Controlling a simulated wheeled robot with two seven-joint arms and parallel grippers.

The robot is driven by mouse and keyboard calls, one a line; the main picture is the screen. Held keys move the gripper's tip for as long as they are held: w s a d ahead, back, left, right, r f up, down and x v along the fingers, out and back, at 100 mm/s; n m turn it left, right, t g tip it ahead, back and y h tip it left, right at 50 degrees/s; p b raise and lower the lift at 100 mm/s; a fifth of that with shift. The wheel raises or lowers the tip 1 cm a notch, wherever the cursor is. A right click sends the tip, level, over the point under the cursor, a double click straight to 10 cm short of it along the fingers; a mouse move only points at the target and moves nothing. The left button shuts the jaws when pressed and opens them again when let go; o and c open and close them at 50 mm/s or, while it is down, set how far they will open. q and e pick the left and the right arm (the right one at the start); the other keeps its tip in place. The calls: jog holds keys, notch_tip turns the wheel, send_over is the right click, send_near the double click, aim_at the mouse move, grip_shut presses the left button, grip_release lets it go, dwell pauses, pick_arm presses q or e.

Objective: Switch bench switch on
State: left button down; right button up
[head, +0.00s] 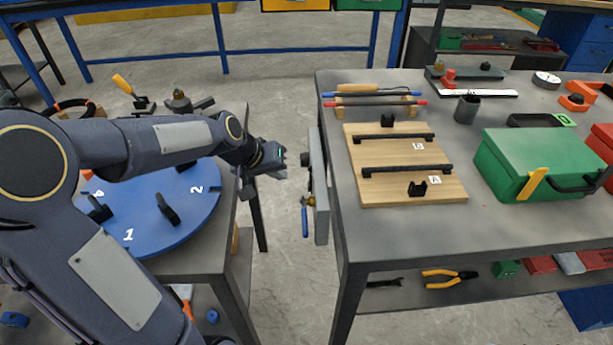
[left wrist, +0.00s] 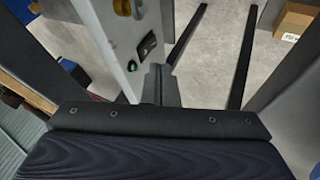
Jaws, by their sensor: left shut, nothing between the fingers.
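The bench switch (left wrist: 147,47) is a small black rocker on a grey panel (left wrist: 105,35) in the left wrist view. A green dot shows beside it; I cannot tell its on or off position. In the head view the panel (head: 320,187) hangs upright at the left side of the right-hand bench, seen nearly edge-on. My left gripper (head: 279,160) is left of the panel, over the gap between the benches. In the left wrist view its fingers (left wrist: 157,82) are shut and empty, just below the switch in the picture. I cannot tell whether they touch the panel. My right gripper is out of view.
A valve with a blue handle (head: 305,220) sticks out from the panel below the fingers. The right bench (head: 400,235) carries a wooden board (head: 400,150) and a green case (head: 530,155). A blue disc (head: 190,225) lies on the left bench.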

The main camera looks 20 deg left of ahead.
aim_at(309, 182)
pick_arm(q)
jog(key=shift+w+a+f, duration=0.1)
jog(key=shift+w+f, duration=0.2)
jog(key=shift+w, duration=0.3)
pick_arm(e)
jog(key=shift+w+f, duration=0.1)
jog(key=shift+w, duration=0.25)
pick_arm(q)
jog(key=b+x, duration=0.1)
jog(key=x, duration=0.9)
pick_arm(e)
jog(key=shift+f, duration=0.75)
pick_arm(q)
jog(key=shift+w+d+f+b, duration=0.15)
jog(key=shift+d+b, duration=0.1)
jog(key=shift+b, duration=0.1)
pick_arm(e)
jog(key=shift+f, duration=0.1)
